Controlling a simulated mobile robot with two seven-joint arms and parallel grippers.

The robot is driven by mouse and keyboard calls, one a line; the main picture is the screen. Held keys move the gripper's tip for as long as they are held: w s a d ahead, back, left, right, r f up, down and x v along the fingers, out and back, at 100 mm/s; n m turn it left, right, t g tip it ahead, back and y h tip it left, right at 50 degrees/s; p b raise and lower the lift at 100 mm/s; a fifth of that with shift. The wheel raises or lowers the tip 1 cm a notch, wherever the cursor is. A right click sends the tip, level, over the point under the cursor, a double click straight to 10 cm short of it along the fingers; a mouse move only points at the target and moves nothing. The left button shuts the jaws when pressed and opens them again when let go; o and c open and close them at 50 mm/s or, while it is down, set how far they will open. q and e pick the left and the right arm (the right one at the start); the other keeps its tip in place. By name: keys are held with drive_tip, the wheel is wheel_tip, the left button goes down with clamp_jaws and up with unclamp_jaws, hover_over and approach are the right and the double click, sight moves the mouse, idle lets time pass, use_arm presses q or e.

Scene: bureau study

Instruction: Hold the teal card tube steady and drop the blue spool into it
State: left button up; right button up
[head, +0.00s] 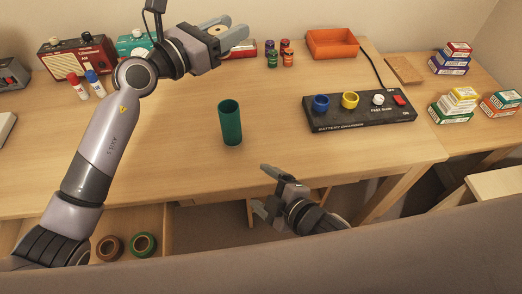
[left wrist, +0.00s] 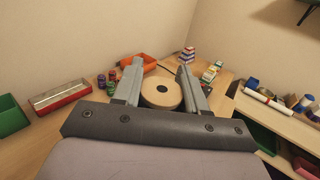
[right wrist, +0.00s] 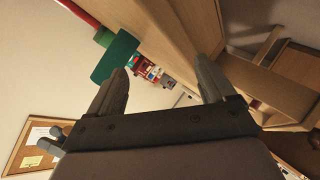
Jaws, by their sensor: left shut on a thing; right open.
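The teal card tube (head: 230,124) stands upright on the desk, left of the black charger block. It also shows in the right wrist view (right wrist: 114,60). My left gripper (head: 234,33) is up at the back of the desk, beyond the tube. It is shut on a spool with a round tan end and a dark centre hole (left wrist: 162,94); no blue shows on it, so I cannot tell its winding's colour. My right gripper (head: 263,187) is open and empty near the desk's front edge, in front of and right of the tube, apart from it.
The black charger block (head: 360,110) with blue and yellow rings lies to the right. An orange tray (head: 332,44) and several small coloured spools (head: 279,53) stand at the back. Red and blue bottles (head: 86,84) stand at left. The desk around the tube is clear.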

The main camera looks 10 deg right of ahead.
sight(235, 123)
drive_tip(key=w+a+r+n, duration=0.1)
drive_tip(key=n, duration=0.4)
drive_tip(key=w+a+r+n, duration=0.1)
drive_tip(key=n, duration=0.5)
drive_tip(key=w+a+r+n, duration=0.1)
drive_tip(key=a+n, duration=0.1)
drive_tip(key=n, duration=0.3)
drive_tip(key=shift+w+r+n+y, duration=0.25)
drive_tip(key=shift+r+n+y, duration=0.05)
drive_tip(key=shift+y, duration=0.1)
drive_tip(key=d+n, duration=0.1)
drive_tip(key=n, duration=0.1)
drive_tip(key=w+d+n, duration=0.1)
drive_tip(key=n, duration=0.1)
drive_tip(key=w+d+n+t, duration=0.1)
drive_tip(key=n, duration=0.1)
drive_tip(key=shift+w+r+n+h, duration=0.2)
drive_tip(key=shift+w+n+h, duration=0.05)
drive_tip(key=shift+n+h, duration=0.15)
drive_tip(key=shift+w+d+n, duration=0.5)
drive_tip(key=shift+n, duration=0.5)
drive_tip(key=w+a, duration=0.1)
drive_tip(key=w, duration=0.2)
drive_tip(key=w+a, duration=0.2)
drive_tip(key=w, duration=0.1)
drive_tip(key=w+a, duration=0.2)
drive_tip(key=w, duration=0.2)
drive_tip(key=shift+a, duration=0.2)
drive_tip(key=shift+x, duration=0.8)
drive_tip(key=shift+r, duration=0.15)
